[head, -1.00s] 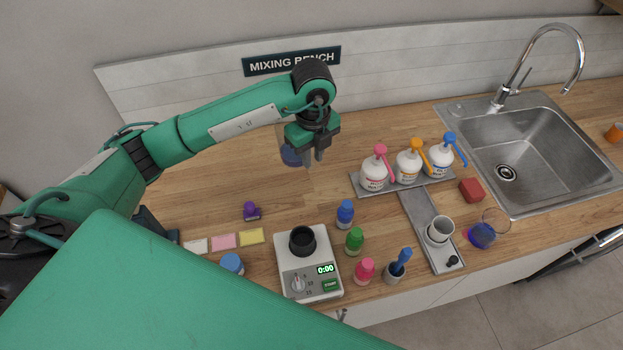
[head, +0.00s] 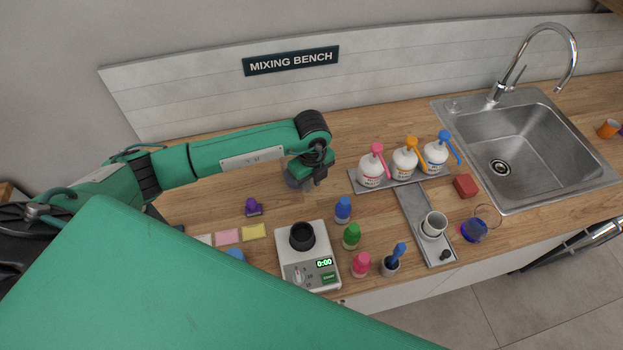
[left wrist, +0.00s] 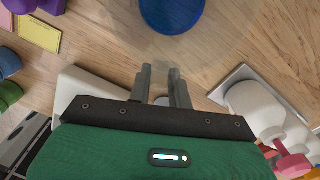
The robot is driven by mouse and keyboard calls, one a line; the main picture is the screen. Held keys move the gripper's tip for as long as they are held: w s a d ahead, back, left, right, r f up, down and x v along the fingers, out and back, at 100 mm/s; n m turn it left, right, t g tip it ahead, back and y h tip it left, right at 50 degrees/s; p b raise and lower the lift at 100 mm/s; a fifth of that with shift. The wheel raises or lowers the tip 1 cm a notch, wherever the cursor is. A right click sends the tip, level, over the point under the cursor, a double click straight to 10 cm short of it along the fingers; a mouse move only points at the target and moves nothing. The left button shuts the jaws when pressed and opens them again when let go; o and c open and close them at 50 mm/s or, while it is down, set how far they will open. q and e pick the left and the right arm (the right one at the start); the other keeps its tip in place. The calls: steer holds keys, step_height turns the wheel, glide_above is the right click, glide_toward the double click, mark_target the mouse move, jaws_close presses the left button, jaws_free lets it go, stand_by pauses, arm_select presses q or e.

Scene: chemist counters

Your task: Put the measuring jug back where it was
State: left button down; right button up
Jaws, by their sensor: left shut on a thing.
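The measuring jug is see-through with blue in its base; in the head view (head: 294,180) it shows as a dull grey-blue shape beside my left gripper (head: 317,183). In the left wrist view, the blue of the jug (left wrist: 172,14) is at the top edge, beyond the fingertips (left wrist: 161,76), with a faint clear wall around it. My left gripper is shut on the jug, over the back middle of the counter, behind the scale. I cannot tell whether the jug touches the wood. My right gripper is out of view.
The scale (head: 322,283) with a black cup (head: 302,236) stands in front. Pump bottles stand on a grey tray (head: 357,187) to the right.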

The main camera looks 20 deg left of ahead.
arm_select(q)
steer(key=shift+f, duration=0.2)
steer(key=c, duration=1.3)
jaws_free()
steer(key=shift+r, duration=0.1)
steer(key=shift+r, duration=0.1)
steer(key=shift+r, duration=0.15)
step_height(320, 180, up, 11)
steer(key=b, duration=0.4)
steer(key=shift+f+b, duration=0.2)
steer(key=shift+b, duration=0.2)
steer(key=shift+r, duration=0.6)
